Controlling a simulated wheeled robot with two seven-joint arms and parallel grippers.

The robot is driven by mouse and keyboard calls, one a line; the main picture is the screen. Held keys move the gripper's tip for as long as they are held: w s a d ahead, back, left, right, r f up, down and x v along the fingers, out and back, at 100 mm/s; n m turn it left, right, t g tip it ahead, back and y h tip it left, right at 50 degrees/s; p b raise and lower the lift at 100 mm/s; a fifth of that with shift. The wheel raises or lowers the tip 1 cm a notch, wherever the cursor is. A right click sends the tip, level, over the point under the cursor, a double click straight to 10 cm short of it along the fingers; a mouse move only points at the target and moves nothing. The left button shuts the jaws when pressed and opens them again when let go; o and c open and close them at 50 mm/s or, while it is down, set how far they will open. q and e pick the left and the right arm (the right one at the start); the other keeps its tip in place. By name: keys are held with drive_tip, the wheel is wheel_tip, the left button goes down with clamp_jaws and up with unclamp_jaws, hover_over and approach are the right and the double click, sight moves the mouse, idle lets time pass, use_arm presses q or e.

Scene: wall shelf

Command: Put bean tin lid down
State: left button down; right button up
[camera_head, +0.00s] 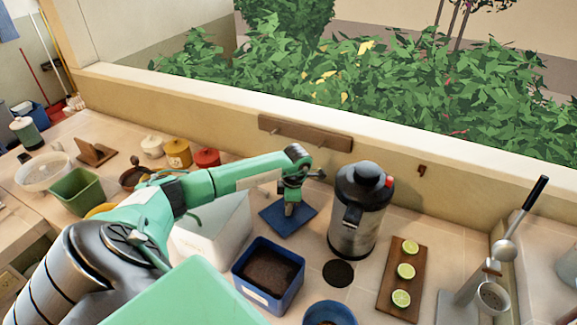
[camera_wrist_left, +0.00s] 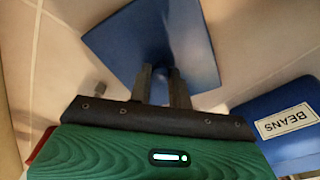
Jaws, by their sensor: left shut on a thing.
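The bean tin lid (camera_head: 273,226) is a flat blue square with a small knob. In the head view it is behind the open blue bean tin (camera_head: 239,280), on or just above the counter; I cannot tell which. My left gripper (camera_head: 290,208) points down at the middle of the lid and is shut on its knob. In the left wrist view, the lid (camera_wrist_left: 115,42) spreads out beyond the fingers (camera_wrist_left: 163,88), which close around the knob. The tin's side with its BEANS label (camera_wrist_left: 286,122) shows at the right. My right gripper is not in view.
A steel urn (camera_head: 357,230) stands close to the right of the lid, with a dark round mat (camera_head: 339,273) before it. A white container (camera_head: 213,228) is to the left. A board with lime halves (camera_head: 405,285) lies further right. A peg rail (camera_head: 304,134) is on the wall behind.

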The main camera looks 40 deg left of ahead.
sight(293, 212)
use_arm(q)
drive_tip(key=shift+f, duration=0.3)
drive_tip(key=shift+f+b, duration=0.2)
drive_tip(key=shift+b, duration=0.15)
drive_tip(key=c, duration=1.3)
unclamp_jaws()
drive_tip(key=shift+r, duration=0.1)
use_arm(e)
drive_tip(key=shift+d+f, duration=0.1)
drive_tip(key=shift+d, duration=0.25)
use_arm(q)
drive_tip(key=shift+r+p, duration=0.2)
drive_tip(key=shift+p, duration=0.1)
wheel_tip(293, 212, up, 12)
drive_tip(key=w+b, duration=0.1)
drive_tip(key=b, duration=0.4)
drive_tip(key=shift+d, duration=0.45)
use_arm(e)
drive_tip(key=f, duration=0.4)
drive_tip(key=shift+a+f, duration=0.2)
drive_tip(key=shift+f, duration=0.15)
use_arm(q)
drive_tip(key=shift+f, duration=0.1)
